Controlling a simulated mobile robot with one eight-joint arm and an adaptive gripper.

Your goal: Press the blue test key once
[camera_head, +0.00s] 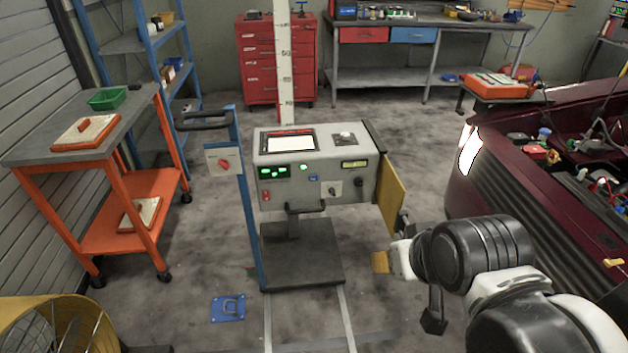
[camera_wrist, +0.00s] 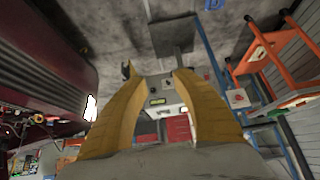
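The grey test console (camera_head: 315,172) stands on a dark pedestal in the middle of the head view. The small blue test key (camera_head: 313,178) is on its front face, below the screen and between the green displays and the yellowish display. My gripper (camera_head: 379,211) is at the console's right side, its two yellow fingers spread apart and nothing between them. In the wrist view the fingers (camera_wrist: 158,76) are also apart, with the console (camera_wrist: 165,92) beyond them. The blue key is too small to tell there. I cannot tell whether a finger touches the console.
A red knob (camera_head: 224,163) sits on a box on the blue post left of the console. An orange cart (camera_head: 120,200) stands at left, and a dark red car (camera_head: 540,150) with its engine bay open is at right. Floor in front of the pedestal is mostly clear.

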